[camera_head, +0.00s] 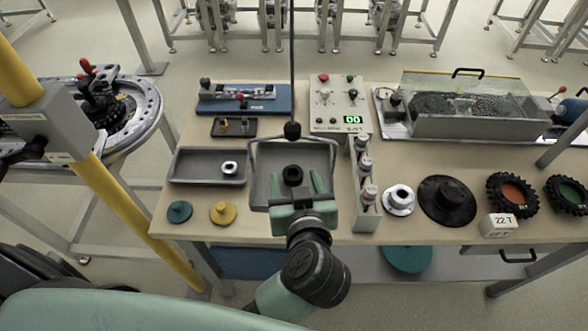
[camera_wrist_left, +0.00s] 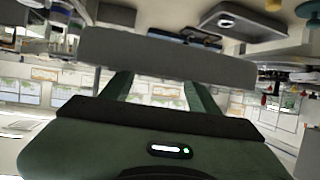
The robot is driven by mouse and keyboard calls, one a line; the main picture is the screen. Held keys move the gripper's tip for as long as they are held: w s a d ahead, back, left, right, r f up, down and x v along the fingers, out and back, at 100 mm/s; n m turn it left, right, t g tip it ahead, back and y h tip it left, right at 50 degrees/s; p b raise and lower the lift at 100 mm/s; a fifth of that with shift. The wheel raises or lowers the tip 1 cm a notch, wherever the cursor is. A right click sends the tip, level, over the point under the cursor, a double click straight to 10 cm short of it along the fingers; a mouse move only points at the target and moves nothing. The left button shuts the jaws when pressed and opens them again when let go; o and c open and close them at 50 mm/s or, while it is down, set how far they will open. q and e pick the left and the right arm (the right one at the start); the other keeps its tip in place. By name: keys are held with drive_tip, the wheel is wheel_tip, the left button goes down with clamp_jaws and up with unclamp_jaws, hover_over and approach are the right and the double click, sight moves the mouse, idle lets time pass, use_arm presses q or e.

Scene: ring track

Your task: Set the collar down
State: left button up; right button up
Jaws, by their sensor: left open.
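My left gripper (camera_head: 297,182) is open, its two green fingers pointing away over a grey pan (camera_head: 262,160). A black ring-shaped piece (camera_head: 292,175) shows between the fingers; I cannot tell whether it touches them or rests in the pan. A small silver collar (camera_head: 230,168) lies in the grey tray (camera_head: 185,167) to the left, apart from the gripper. In the left wrist view a grey slab (camera_wrist_left: 165,60) crosses in front of the fingers (camera_wrist_left: 200,97) and hides their tips. The right gripper is not in view.
A cable with a black knob (camera_head: 292,130) hangs above the pan. A rack of bottles (camera_head: 366,190) stands close on the right, with a silver flanged part (camera_head: 398,199) and black disc (camera_head: 447,201) beyond. Teal (camera_head: 179,211) and yellow (camera_head: 223,213) knobs stand front left.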

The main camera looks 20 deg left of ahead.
use_arm(q)
drive_tip(key=p+v, duration=0.6)
drive_tip(key=v, duration=0.4)
drive_tip(key=shift+w, duration=0.1)
